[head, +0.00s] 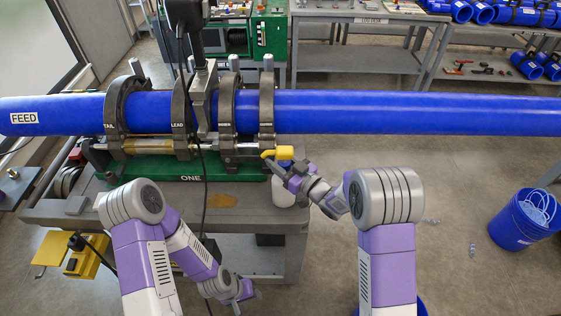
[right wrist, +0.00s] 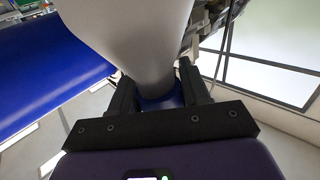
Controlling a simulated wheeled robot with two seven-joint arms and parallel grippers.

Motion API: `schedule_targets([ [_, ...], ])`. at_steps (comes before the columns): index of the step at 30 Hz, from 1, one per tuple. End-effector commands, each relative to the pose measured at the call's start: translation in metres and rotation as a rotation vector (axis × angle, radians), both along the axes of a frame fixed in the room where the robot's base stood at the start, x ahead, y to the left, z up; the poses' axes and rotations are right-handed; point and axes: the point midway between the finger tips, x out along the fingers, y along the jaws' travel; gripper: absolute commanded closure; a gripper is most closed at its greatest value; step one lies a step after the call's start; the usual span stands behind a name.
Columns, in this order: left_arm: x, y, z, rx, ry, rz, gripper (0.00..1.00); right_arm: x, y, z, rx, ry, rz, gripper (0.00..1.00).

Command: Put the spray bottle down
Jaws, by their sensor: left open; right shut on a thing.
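The spray bottle has a white body (head: 283,192) and a yellow spray head (head: 278,153). It looks upright in the head view, at the right end of the grey cart top (head: 150,212). I cannot tell whether its base touches the cart. My right gripper (head: 286,172) is shut on it below the yellow head and partly hides it. In the right wrist view the white bottle (right wrist: 135,35) fills the space between the fingers (right wrist: 158,90). My left gripper (head: 245,292) is open and empty, low in front of the cart, away from the bottle.
A long blue pipe (head: 400,112) crosses above the cart, clamped in dark rings on a green base (head: 160,166). A black cable (head: 204,190) hangs down the cart front. A tan patch (head: 235,201) lies on the cart top. A blue bucket (head: 520,222) stands on the floor at right.

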Motion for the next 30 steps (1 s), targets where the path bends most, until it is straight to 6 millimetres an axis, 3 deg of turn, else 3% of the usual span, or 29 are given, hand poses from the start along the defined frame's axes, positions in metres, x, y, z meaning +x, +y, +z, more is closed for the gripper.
schedule_targets([
  [2,0.000,0.000,-0.004,0.000,0.000,0.000,0.57,0.000,0.000,-0.002,0.002,-0.002,-0.001,1.00],
  [3,0.000,0.000,-0.004,0.000,0.000,0.000,0.57,0.000,0.000,-0.004,0.000,0.001,-0.001,0.52],
  [8,0.000,0.000,-0.003,0.000,0.000,0.000,0.57,0.000,0.000,-0.003,0.000,0.001,-0.001,0.28],
  [20,0.000,0.000,0.003,0.000,0.000,0.000,0.57,0.000,0.000,0.003,-0.001,0.001,0.001,0.28],
  [30,0.000,0.000,-0.002,0.000,0.000,0.000,0.57,-0.050,-0.052,0.000,0.003,0.004,-0.006,0.28],
])
